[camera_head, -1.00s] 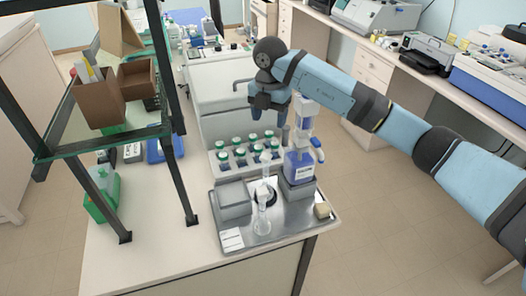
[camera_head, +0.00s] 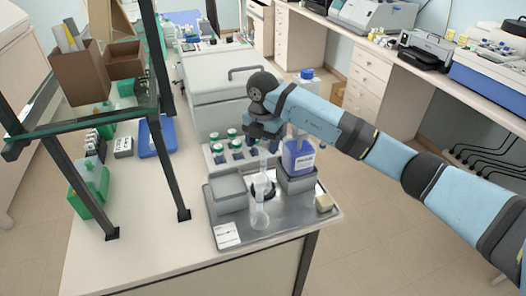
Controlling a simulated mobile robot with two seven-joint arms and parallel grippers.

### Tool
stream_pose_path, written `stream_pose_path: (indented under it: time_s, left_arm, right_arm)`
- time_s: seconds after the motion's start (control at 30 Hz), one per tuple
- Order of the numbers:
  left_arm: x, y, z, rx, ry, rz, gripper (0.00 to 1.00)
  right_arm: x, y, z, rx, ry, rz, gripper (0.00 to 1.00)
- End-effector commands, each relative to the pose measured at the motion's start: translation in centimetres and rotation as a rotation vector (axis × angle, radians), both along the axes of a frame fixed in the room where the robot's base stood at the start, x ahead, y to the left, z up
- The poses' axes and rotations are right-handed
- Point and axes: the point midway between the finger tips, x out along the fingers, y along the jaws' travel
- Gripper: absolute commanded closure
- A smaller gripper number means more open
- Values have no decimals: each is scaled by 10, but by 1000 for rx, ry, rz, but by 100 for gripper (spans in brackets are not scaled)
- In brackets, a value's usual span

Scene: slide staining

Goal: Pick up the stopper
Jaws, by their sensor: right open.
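A clear glass flask (camera_head: 260,216) with a long neck stands upright on the grey metal tray (camera_head: 290,222). A small clear piece at the top of its neck, which looks like the stopper (camera_head: 263,158), shows just below my right gripper. The piece is see-through, so its edges are hard to make out. My right gripper (camera_head: 264,146) points down over the flask top, with its jaws open and holding nothing that I can see. I cannot tell whether its fingers touch the stopper. My left gripper is not in view.
Green-capped bottles (camera_head: 236,145) stand in a rack behind the flask, close to my right gripper. A blue-labelled bottle (camera_head: 298,157) stands in a grey holder on its right. A grey box (camera_head: 228,190) is on its left. A shelf frame (camera_head: 165,120) stands farther left.

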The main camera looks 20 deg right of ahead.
Motion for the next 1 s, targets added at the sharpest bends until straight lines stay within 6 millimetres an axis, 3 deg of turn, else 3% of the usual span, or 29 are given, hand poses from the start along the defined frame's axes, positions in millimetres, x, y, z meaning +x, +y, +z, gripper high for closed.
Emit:
stream_pose_path:
  time_s: [0.17, 0.4, 0.77, 1.0]
  left_arm:
    - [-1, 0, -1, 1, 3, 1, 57]
    - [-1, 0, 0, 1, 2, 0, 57]
    - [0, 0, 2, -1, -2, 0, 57]
    - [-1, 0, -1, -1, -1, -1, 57]
  right_arm:
    - [0, 0, 1, 1, -1, 0, 38]
    - [0, 0, 1, 1, -1, 1, 91]
    - [0, 0, 2, 0, 0, 1, 91]
    - [1, 0, 18, 2, -3, 2, 91]
